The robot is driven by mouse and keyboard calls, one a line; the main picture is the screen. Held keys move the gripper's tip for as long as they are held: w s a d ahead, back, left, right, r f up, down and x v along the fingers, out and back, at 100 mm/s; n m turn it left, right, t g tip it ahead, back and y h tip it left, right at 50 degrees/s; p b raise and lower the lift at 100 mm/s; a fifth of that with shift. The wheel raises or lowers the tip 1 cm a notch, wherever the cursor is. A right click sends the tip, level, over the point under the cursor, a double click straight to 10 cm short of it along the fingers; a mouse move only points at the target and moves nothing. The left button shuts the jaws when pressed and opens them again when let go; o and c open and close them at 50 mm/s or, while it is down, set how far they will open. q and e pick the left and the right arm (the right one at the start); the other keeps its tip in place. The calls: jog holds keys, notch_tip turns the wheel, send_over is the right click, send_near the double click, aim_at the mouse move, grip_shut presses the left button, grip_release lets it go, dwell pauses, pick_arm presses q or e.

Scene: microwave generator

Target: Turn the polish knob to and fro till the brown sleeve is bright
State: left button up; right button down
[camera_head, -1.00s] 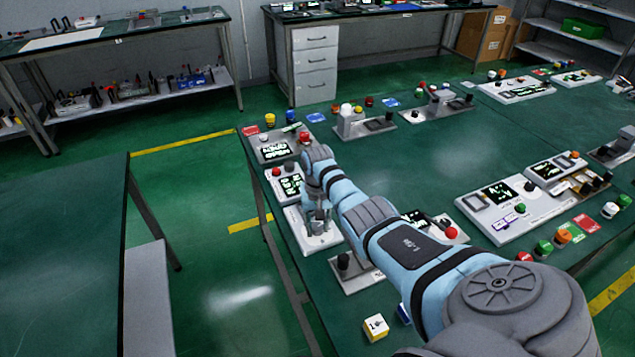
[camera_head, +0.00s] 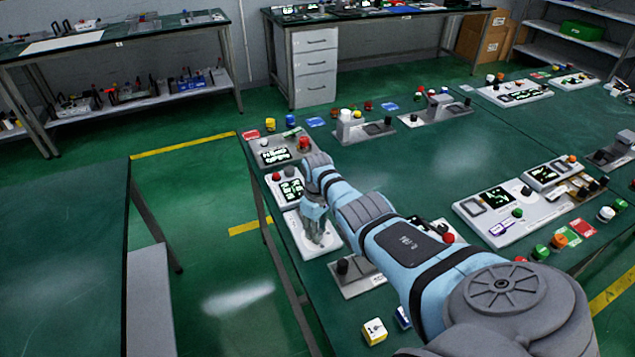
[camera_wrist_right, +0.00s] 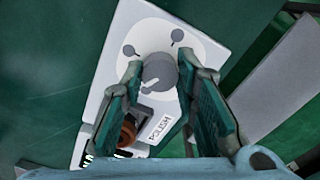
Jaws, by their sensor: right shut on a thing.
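In the right wrist view the grey polish knob (camera_wrist_right: 158,73) stands on a white round dial of a white panel (camera_wrist_right: 192,18). A lighter mark on the knob points to the lower left. The fingertips of my right gripper (camera_wrist_right: 160,67) are on both sides of the knob, shut on it. A brown sleeve (camera_wrist_right: 128,133) sits in a dark recess below the knob, partly hidden by a finger. In the head view my right gripper (camera_head: 315,217) points down at the white panel (camera_head: 300,242). My left gripper is not in view.
A panel with a lit display (camera_head: 290,190) lies just behind the white panel. A grey fixture with a black knob (camera_head: 343,267) lies in front of it. A yellow-white cube (camera_head: 374,331) is near the table's front edge. The table's middle (camera_head: 420,165) is clear.

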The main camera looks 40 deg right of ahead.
jog(key=shift+n, duration=0.4)
jog(key=c, duration=1.2)
grip_release()
jog(key=shift+w, duration=0.1)
jog(key=shift+c, duration=0.2)
notch_tip(320, 180, up, 12)
